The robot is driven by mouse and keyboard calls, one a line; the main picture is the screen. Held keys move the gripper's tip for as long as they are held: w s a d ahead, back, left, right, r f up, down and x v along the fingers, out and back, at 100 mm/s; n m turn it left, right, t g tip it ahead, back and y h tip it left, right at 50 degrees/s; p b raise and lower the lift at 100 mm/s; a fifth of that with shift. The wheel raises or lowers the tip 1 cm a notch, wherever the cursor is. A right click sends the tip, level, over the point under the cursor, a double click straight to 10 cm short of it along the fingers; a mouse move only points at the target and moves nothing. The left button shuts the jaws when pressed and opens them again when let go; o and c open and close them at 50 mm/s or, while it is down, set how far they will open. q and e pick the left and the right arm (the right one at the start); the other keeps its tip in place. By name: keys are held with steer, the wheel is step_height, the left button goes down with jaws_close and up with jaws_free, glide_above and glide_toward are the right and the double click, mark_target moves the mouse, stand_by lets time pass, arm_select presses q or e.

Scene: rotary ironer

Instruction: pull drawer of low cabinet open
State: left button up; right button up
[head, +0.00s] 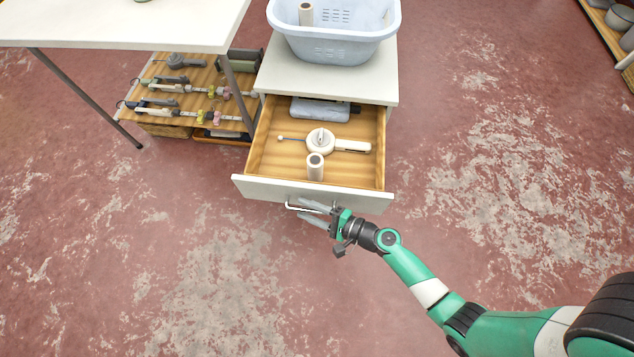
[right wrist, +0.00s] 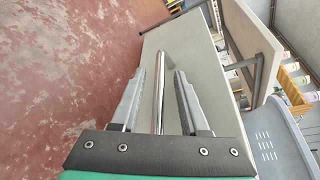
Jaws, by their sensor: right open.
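The low cabinet (head: 380,75) is white, and its drawer (head: 313,190) stands pulled well out, with its wooden inside in view. The drawer's bar handle (head: 291,207) is on the front panel. My right gripper (head: 306,210) is at the handle, with its fingers open on either side of the bar. In the right wrist view the handle bar (right wrist: 159,90) runs between the two separated fingers (right wrist: 153,95), with gaps on both sides. My left gripper is not in view.
In the drawer lie a white round-headed tool (head: 320,141), a small roll (head: 315,167) and a grey-blue folded item (head: 320,110). A blue laundry basket (head: 335,45) sits on the cabinet. A white table (head: 120,25) and a low tool shelf (head: 190,95) stand left. The floor in front is clear.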

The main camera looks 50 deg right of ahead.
steer(key=p+v, duration=0.4)
steer(key=v, duration=0.7)
steer(key=shift+s+d, duration=0.15)
steer(key=shift+s, duration=0.1)
steer(key=shift+r, duration=0.15)
